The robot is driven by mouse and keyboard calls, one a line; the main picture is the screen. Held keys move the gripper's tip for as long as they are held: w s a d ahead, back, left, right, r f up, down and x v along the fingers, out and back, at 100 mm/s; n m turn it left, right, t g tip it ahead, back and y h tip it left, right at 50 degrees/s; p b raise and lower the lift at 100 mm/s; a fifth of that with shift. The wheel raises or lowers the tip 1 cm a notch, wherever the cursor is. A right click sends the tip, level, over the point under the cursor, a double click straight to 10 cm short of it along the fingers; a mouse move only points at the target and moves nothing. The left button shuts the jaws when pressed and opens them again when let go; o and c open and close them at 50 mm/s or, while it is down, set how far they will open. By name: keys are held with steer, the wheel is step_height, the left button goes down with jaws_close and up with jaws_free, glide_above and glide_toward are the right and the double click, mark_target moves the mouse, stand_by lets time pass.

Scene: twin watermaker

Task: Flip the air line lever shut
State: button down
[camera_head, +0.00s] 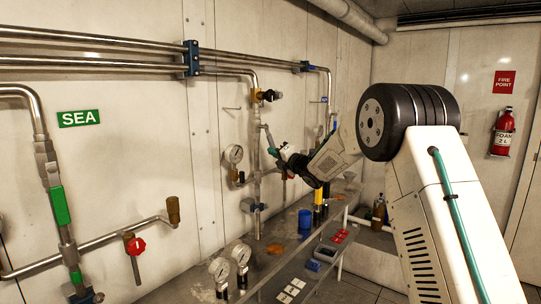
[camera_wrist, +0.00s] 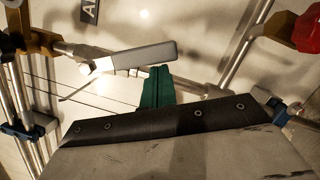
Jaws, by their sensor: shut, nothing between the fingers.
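The air line lever (camera_wrist: 146,56) is a flat grey handle in the upper middle of the wrist view. It reaches out from a pipe fitting at the left, below a partly cut-off dark label (camera_wrist: 90,10) showing "A". My gripper (camera_wrist: 157,85) has its green fingers together and empty, with the tips just below the lever's free end. I cannot tell whether they touch it. In the head view my gripper (camera_head: 273,152) is at the vertical pipe on the wall, and a small grey handle (camera_head: 267,135) shows just above it, partly hidden.
A red knob (camera_wrist: 308,32) is at the upper right of the wrist view. In the head view a pressure gauge (camera_head: 233,154) sits left of the pipe. Below is a bench with a blue cup (camera_head: 305,219) and more gauges (camera_head: 241,253). Pipes line the wall.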

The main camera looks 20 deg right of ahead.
steer(key=w+d+r+n+g+y, duration=0.1)
steer(key=w+d+r+n+y, duration=0.3)
steer(key=n, duration=1.1)
steer(key=shift+w+d+r+y, duration=0.15)
steer(key=shift+d+r+y, duration=0.25)
steer(key=shift+d+r, duration=0.75)
steer(key=shift+a+r, duration=0.15)
steer(key=shift+r, duration=0.05)
steer(key=s+d+f, duration=0.5)
steer(key=s+f, duration=0.1)
steer(key=s, duration=0.1)
steer(key=shift+s+d+f, duration=0.3)
steer(key=shift+s+d, duration=0.05)
steer(key=shift+s, duration=0.05)
